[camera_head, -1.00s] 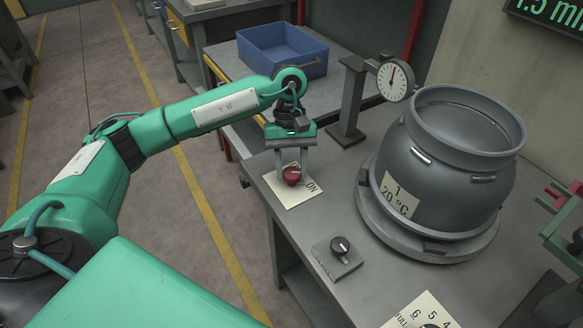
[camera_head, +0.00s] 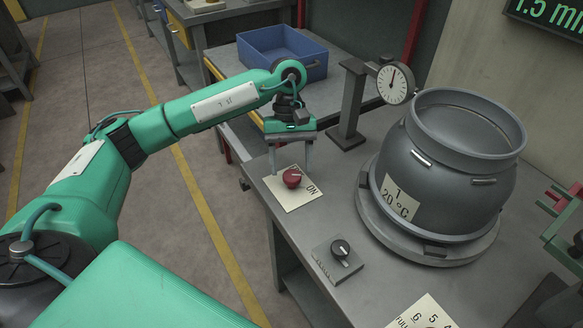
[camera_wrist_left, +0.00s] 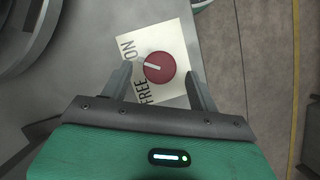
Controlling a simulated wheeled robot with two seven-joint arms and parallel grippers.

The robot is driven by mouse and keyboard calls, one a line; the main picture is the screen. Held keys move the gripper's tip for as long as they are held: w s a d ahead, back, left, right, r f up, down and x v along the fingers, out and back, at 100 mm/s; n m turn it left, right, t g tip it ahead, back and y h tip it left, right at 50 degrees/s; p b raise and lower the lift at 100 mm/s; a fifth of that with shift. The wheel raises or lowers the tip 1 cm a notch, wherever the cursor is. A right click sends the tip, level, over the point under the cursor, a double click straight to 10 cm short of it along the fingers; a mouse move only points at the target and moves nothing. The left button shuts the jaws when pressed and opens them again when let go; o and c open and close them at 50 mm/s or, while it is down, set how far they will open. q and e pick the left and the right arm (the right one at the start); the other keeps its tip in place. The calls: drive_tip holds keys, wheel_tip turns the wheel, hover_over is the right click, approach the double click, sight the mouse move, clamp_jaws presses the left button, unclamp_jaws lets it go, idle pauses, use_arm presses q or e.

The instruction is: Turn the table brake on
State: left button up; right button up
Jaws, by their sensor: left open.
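The table brake is a round red knob (camera_head: 292,178) on a cream plate (camera_head: 284,198) at the table's far left corner. The plate bears ON and FREE. In the left wrist view, the red knob (camera_wrist_left: 160,67) has a white pointer line aimed left and slightly up, roughly towards ON. My left gripper (camera_head: 290,172) hangs over the knob with its jaws open, one finger on each side. In the left wrist view, gaps show between the knob and both fingers of the left gripper (camera_wrist_left: 158,78). My right gripper is out of view.
A grey vessel (camera_head: 455,165) stands on a round base at the right. A dial gauge (camera_head: 394,84) on a post (camera_head: 348,108) stands behind it. A blue bin (camera_head: 283,52) stands beyond. Clear table lies between brake and vessel.

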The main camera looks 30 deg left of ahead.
use_arm(q)
drive_tip(key=v, duration=1.2)
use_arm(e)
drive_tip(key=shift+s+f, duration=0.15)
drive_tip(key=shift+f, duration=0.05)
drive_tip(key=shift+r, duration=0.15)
